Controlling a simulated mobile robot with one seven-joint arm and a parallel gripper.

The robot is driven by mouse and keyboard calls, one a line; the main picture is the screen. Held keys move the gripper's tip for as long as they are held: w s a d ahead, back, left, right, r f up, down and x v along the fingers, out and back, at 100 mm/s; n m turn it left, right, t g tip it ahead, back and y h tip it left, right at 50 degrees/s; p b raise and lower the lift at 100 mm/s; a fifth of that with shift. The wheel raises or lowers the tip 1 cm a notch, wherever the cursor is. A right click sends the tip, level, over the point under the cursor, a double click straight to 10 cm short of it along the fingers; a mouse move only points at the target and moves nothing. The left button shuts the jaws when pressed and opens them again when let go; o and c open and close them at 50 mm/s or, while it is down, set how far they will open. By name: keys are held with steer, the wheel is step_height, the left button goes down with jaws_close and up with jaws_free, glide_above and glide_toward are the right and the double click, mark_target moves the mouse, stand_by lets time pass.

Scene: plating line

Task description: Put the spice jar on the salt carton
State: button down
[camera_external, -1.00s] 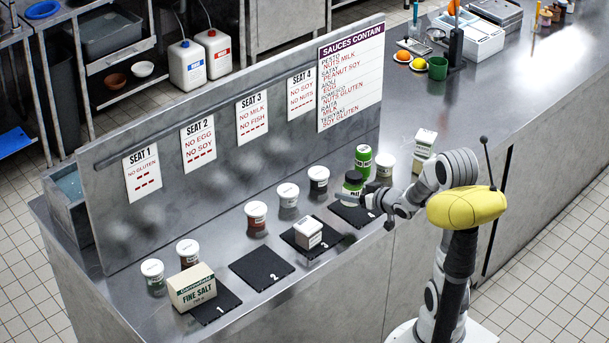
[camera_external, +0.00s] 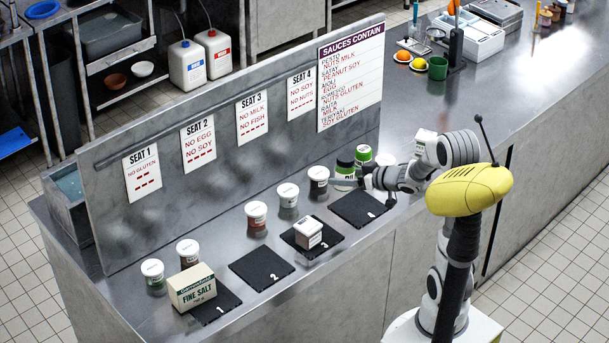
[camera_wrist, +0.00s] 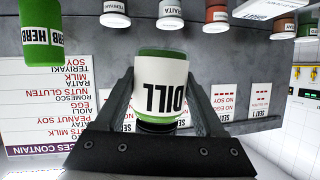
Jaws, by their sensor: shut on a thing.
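In the wrist view the jar (camera_wrist: 160,82) reads DILL, upside down in the picture, and sits between both fingers of my gripper (camera_wrist: 160,98). The salt carton (camera_external: 193,289), a cream box with a green band reading FINE SALT, stands at mat 1 at the front left, far from my gripper. Its top looks bare.
Black mats 1 (camera_external: 222,306), 2 (camera_external: 262,268) and 4 (camera_external: 360,209) lie along the counter. A small white box (camera_external: 308,232) stands on mat 3. Several lidded tubs (camera_external: 256,216) line the back. A green herb jar (camera_wrist: 41,35) is close by. The upright sign panel (camera_external: 225,150) stands behind.

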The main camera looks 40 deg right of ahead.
steer(key=w+a+r+n+g+y+p, duration=0.2)
steer(key=a+r+n+y, duration=0.1)
steer(key=a, duration=1)
steer(key=w+a+r+n+g+y+p, duration=0.1)
steer(key=w+a+r+n+y, duration=0.15)
steer(key=a, duration=1.05)
steer(key=w+a+r+n+g+y+p, duration=0.1)
steer(key=a+r+n+g+y+p, duration=0.2)
steer(key=a, duration=1)
steer(key=n+b, duration=0.1)
steer(key=b, duration=0.5)
glide_above(190, 276)
steer(key=shift+t, duration=0.4)
steer(key=f, duration=0.7)
steer(key=shift+d+f, duration=0.3)
steer(key=shift+a+f, duration=0.25)
steer(key=shift+f+b, duration=0.5)
steer(key=shift+f, duration=1.3)
steer(key=shift+f, duration=0.1)
steer(key=shift+f, duration=0.15)
jaws_free()
